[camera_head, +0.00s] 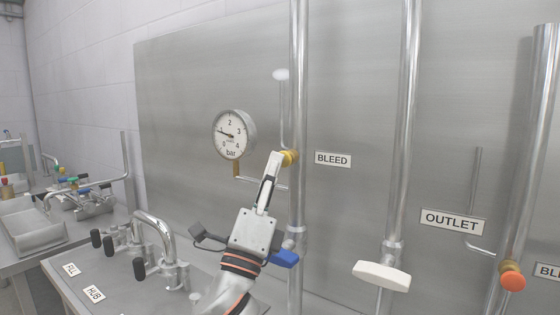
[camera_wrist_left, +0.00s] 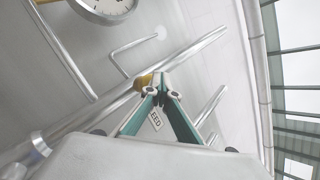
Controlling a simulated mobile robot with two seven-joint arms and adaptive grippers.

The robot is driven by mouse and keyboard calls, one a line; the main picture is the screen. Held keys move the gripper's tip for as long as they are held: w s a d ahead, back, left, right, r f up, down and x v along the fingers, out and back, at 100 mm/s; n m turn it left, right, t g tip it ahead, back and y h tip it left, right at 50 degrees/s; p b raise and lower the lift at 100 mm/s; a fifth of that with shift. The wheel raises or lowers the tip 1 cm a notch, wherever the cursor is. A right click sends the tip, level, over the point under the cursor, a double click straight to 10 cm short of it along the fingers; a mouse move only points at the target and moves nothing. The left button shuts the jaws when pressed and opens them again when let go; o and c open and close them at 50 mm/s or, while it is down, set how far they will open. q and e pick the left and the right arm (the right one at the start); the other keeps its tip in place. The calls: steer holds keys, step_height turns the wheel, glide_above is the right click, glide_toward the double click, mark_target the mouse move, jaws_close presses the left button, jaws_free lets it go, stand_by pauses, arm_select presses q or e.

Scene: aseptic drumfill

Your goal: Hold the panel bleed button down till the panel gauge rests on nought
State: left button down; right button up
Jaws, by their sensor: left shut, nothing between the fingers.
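The panel gauge (camera_head: 230,135) is a round white dial marked 0 to 4 bar; its needle points left, near the 1. Part of it also shows at the top of the wrist view (camera_wrist_left: 103,8). The panel bleed button (camera_head: 290,157) is a brass-coloured knob on the vertical pipe, left of the BLEED label (camera_head: 333,160). My left gripper (camera_head: 276,158) is shut and empty, its fingertips at the button and partly covering it. In the left wrist view the brass part (camera_wrist_left: 143,80) shows just behind the fingertips (camera_wrist_left: 161,94). I cannot tell whether the button is pressed in.
A blue handle (camera_head: 285,258) sits on the same pipe, beside my wrist. A white handle (camera_head: 382,275) and an orange knob (camera_head: 512,276) are on pipes further right. A bent steel tap (camera_head: 155,228) and black knobs stand on the bench at lower left.

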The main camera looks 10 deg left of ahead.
steer(key=shift+s+f, duration=0.1)
steer(key=shift+s, duration=0.05)
steer(key=shift+s+f, duration=0.15)
steer(key=shift+s, duration=0.2)
steer(key=shift+w, duration=0.15)
steer(key=shift+w+r, duration=0.25)
steer(key=shift+w, duration=0.1)
